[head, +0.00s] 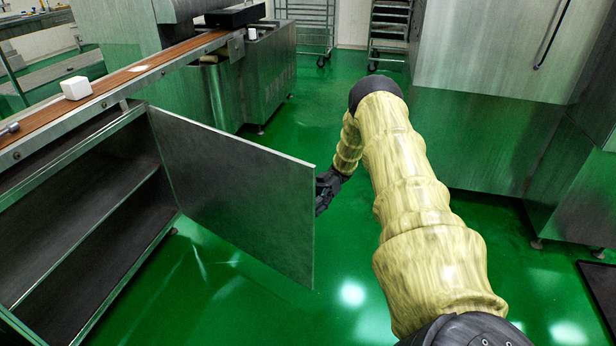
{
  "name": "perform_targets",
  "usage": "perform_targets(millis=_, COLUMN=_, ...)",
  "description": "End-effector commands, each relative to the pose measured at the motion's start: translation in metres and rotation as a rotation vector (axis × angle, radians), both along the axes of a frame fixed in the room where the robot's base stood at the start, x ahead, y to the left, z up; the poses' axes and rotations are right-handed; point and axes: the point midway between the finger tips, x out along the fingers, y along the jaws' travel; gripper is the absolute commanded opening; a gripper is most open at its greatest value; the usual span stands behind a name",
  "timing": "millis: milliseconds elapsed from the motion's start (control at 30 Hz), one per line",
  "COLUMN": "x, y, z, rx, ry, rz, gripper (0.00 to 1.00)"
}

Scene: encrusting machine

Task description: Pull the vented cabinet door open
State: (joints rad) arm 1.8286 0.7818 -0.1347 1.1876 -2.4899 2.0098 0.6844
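The cabinet door (235,190) is a grey metal panel, seen from the head view left of centre. It stands swung far out from the cabinet (75,240), hinged at its left edge, and the shelved inside of the cabinet shows. No vents can be made out on the face toward me. My gripper (322,190) is at the door's free right edge, partly behind the panel. The fingers are dark and small, and the door hides part of them. I cannot tell whether they touch the door or grip it.
A brown conveyor belt (115,82) with a white block (76,88) runs above the cabinet. Steel machines stand behind and at right (475,140). Wheeled racks (388,32) stand at the back. The green floor (290,110) between is clear. A dark mat or tray (600,290) lies at lower right.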

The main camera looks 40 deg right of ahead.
Motion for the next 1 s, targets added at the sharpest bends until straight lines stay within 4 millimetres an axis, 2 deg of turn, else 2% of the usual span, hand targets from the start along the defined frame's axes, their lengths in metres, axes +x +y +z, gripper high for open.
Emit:
perform_targets(millis=267, x=0.001, y=0.0, z=0.006, rx=-0.001, ry=0.0, rz=0.001, gripper=0.55)
perform_targets(millis=1000, x=0.001, y=0.0, z=0.085, rx=0.001, ry=-0.001, rz=0.001, gripper=0.55)
